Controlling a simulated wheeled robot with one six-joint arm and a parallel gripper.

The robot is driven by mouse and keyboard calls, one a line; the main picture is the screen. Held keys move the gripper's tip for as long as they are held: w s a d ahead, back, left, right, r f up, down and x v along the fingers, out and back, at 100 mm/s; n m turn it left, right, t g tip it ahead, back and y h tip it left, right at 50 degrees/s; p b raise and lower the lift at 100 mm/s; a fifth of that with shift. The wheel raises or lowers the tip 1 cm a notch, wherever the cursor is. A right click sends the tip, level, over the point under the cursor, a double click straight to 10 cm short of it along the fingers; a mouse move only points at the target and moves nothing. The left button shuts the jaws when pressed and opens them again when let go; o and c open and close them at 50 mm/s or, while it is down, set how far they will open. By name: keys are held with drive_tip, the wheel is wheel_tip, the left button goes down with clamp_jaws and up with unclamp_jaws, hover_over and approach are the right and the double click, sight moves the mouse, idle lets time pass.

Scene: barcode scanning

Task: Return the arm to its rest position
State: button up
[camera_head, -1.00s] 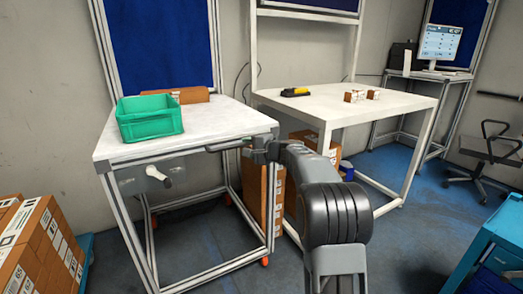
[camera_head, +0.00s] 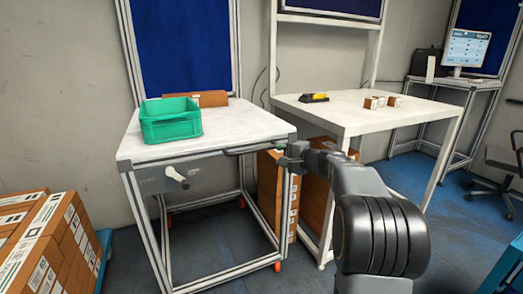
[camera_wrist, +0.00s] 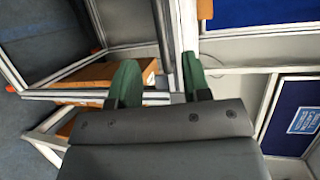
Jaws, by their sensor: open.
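My arm reaches forward from the lower right of the head view, with its dark grey links bent toward the left table. My gripper (camera_head: 284,160) is at its end, beside the front right corner of the white left table (camera_head: 225,130). In the wrist view my gripper (camera_wrist: 160,80) shows two dark green fingers spread apart with nothing held between them. Table frames and brown boxes show beyond the fingers.
A green crate (camera_head: 170,128) stands on the left table. A yellow and black device (camera_head: 313,97) and small boxes (camera_head: 394,101) lie on the right table (camera_head: 350,115). Stacked cartons (camera_head: 50,240) stand at lower left. Blue floor (camera_head: 220,235) shows between.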

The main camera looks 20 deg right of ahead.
drive_tip(key=s+a+r+n+g+h+p, duration=0.1)
drive_tip(key=s+a+r+n+g+p, duration=0.55)
drive_tip(key=s+a+p, duration=0.6)
drive_tip(key=s+r+n+g+h+p, duration=0.2)
drive_tip(key=s+n+h+p, duration=0.1)
drive_tip(key=s+p, duration=0.4)
drive_tip(key=s+r+n+g+h+p, duration=0.2)
drive_tip(key=s+p, duration=0.5)
drive_tip(key=s, duration=0.5)
drive_tip(key=shift+d+r+n+h, duration=0.3)
drive_tip(key=shift+r+n+h, duration=0.1)
drive_tip(key=shift+n+h, duration=0.5)
drive_tip(key=shift+s, duration=0.1)
